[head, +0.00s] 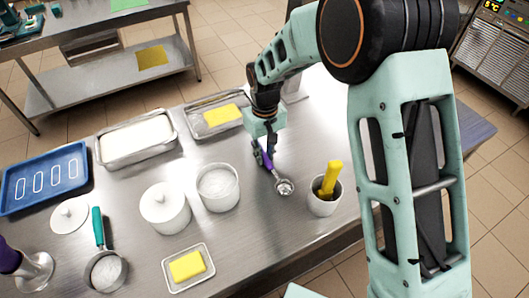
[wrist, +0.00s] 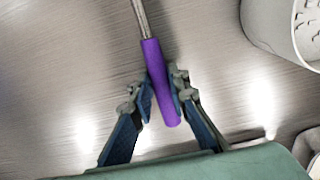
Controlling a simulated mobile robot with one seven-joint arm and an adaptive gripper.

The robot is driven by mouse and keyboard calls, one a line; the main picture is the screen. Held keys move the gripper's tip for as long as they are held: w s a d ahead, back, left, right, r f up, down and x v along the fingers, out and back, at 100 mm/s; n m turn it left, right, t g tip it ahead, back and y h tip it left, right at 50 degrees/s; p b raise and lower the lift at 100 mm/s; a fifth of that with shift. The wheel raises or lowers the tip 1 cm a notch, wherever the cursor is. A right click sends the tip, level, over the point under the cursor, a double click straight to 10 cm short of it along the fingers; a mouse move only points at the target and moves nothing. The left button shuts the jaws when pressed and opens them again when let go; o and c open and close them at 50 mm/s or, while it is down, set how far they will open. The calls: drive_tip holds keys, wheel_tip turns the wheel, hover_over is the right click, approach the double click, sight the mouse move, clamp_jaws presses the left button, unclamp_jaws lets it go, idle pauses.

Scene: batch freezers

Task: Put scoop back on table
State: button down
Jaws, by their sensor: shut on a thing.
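The scoop has a purple handle (wrist: 158,75) and a round metal bowl (head: 285,187). My gripper (head: 262,158) is shut on the purple handle, over the steel table (head: 240,235). In the wrist view the handle runs between my two fingertips (wrist: 164,98), and the metal shaft leads up out of the picture. The bowl is outside the wrist view. In the head view the bowl is at or just above the tabletop; I cannot tell if it touches.
A white tub (head: 218,188) and a lidded pot (head: 165,207) stand left. A metal tray (head: 215,128) with a yellow cloth lies behind. Bare tabletop surrounds the bowl.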

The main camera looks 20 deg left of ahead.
sight(265, 156)
drive_tip(key=shift+f, duration=0.1)
drive_tip(key=c, duration=1.8)
unclamp_jaws()
drive_tip(key=shift+c, duration=0.2)
drive_tip(key=shift+w+r, duration=0.1)
drive_tip(key=shift+r, duration=0.5)
wheel_tip(265, 156, up, 11)
drive_tip(key=b, duration=0.1)
